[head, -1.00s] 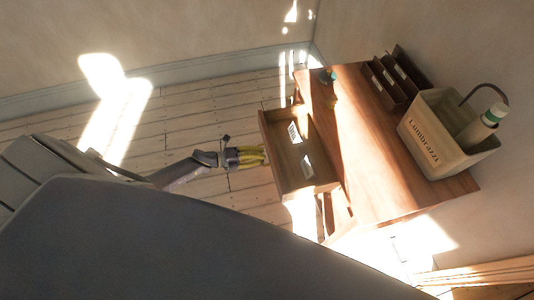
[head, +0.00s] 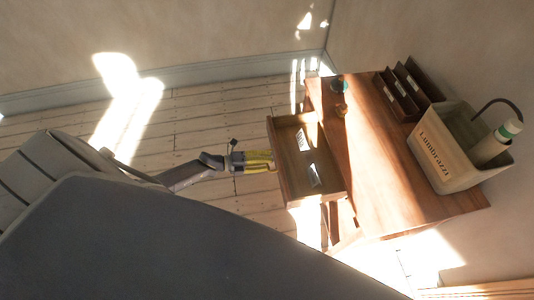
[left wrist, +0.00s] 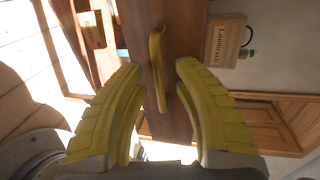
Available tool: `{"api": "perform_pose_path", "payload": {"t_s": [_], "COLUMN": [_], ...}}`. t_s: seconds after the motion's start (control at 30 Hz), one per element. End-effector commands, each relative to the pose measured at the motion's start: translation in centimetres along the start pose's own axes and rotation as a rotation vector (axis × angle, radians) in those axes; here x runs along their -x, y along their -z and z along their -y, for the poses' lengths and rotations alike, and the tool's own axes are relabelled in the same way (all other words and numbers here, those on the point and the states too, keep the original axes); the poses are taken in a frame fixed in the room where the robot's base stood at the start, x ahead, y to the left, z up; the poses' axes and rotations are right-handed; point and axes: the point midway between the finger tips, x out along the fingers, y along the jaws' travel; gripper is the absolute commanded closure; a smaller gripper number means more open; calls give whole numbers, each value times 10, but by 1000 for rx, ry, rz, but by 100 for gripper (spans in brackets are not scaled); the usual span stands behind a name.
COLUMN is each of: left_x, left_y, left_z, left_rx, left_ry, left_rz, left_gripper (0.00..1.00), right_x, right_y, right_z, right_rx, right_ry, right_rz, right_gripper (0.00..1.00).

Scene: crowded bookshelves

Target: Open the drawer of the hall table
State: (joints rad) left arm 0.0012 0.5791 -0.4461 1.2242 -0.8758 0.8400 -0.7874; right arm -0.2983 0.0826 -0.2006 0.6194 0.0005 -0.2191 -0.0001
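The wooden hall table (head: 375,165) stands at the right of the head view. Its drawer (head: 292,165) is pulled out to the left, with pale papers or labels inside. My left gripper (head: 272,161) is just in front of the drawer's front face. In the left wrist view, its two yellow fingers (left wrist: 158,75) are spread apart. A yellowish bar handle (left wrist: 158,65) on the brown drawer front (left wrist: 180,60) lies between and ahead of the fingertips, with gaps on both sides. My right gripper is in neither view.
On the table stand a beige bin (head: 445,160) holding a bottle (head: 497,143), a dark divided organizer (head: 405,90) and small items near the back edge.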

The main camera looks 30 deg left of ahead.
Motion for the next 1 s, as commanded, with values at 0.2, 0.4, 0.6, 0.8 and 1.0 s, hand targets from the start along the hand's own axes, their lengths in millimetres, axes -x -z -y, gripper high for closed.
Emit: {"api": "perform_pose_path", "payload": {"t_s": [0.2,0.4,0.6,0.8,1.0], "left_x": [25,61,92,111,118], "left_y": [0,0,0,0,0], "left_z": [-1,-1,-1,0,0], "left_rx": [1,0,0,0,-1], "left_ry": [-3,-3,-3,-1,0], "left_rz": [0,0,0,0,0], "left_gripper": [69,69,69,69,69], "right_x": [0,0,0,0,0], "right_y": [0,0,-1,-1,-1], "right_z": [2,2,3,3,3], "right_rx": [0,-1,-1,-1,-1], "right_ry": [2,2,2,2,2], "right_rz": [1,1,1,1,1], "right_gripper": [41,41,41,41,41]}}
